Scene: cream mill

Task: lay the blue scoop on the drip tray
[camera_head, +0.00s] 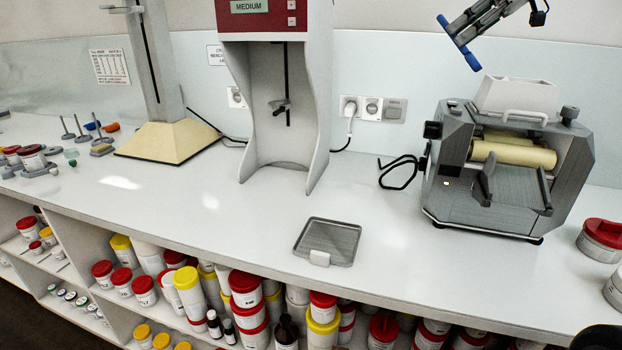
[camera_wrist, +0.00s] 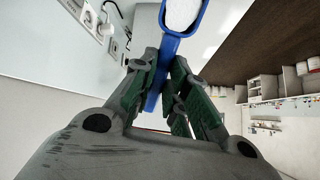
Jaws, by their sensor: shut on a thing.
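My gripper (camera_head: 473,27) is high above the roller mill, at the upper right of the head view. It is shut on the blue scoop (camera_head: 462,42), which hangs tilted from the fingers. In the wrist view the scoop (camera_wrist: 181,37) stands out between the two fingers of the gripper (camera_wrist: 161,85). Its bowl is at the top edge and looks white inside; I cannot tell whether that is a filling. The drip tray (camera_head: 335,243) is a grey, shallow, square tray with a light tab at its front. It lies empty near the counter's front edge, well apart from the scoop.
The roller mill (camera_head: 502,175) with a white hopper (camera_head: 517,97) stands below my gripper. A red-topped mixer stand (camera_head: 270,100) is left of it. The white counter (camera_head: 230,215) is clear around the tray.

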